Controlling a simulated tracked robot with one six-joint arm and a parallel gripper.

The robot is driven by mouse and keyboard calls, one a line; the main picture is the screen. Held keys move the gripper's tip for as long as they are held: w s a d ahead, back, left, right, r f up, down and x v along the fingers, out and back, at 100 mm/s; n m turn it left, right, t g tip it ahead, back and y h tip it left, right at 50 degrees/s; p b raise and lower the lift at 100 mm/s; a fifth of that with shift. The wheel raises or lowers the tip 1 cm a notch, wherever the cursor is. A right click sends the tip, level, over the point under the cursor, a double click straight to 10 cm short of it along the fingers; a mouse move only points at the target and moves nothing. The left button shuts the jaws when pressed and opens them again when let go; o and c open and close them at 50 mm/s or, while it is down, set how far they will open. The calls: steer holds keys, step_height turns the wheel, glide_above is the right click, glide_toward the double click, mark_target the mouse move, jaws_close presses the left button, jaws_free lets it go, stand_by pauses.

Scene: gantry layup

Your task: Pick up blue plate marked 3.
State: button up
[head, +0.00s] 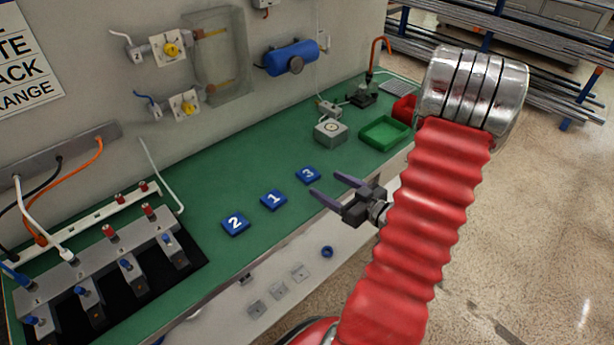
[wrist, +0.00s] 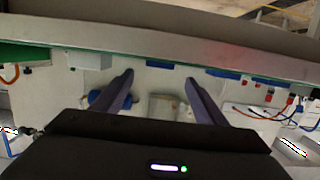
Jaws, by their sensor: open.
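The blue plate marked 3 (head: 308,175) lies flat on the green bench top, at the right end of a row of blue plates. My gripper (head: 326,188) is open and empty. Its two purple fingers point at the bench, just to the right of plate 3 in the head view and apart from it. In the wrist view the gripper (wrist: 158,80) has its fingers spread wide. A thin blue edge, which looks like plate 3 (wrist: 160,64), shows beyond and between the fingertips. Its number cannot be read there.
Plates marked 1 (head: 273,200) and 2 (head: 235,223) lie left of plate 3. A grey box (head: 330,132), a green tray (head: 385,133) and a red bin (head: 404,108) stand to the right. A terminal rack (head: 100,262) fills the left end. Bare green surface surrounds the plates.

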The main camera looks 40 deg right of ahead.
mark_target(312, 176)
steer(key=shift+w+f, duration=0.2)
steer(key=shift+w, duration=0.7)
steer(key=shift+w+f, duration=0.2)
steer(key=shift+w, duration=0.65)
steer(key=shift+w+f, duration=0.25)
steer(key=shift+w, duration=0.6)
steer(key=shift+w+f, duration=0.2)
steer(key=shift+w, duration=0.65)
steer(key=shift+c, duration=0.3)
steer(key=c, duration=1.1)
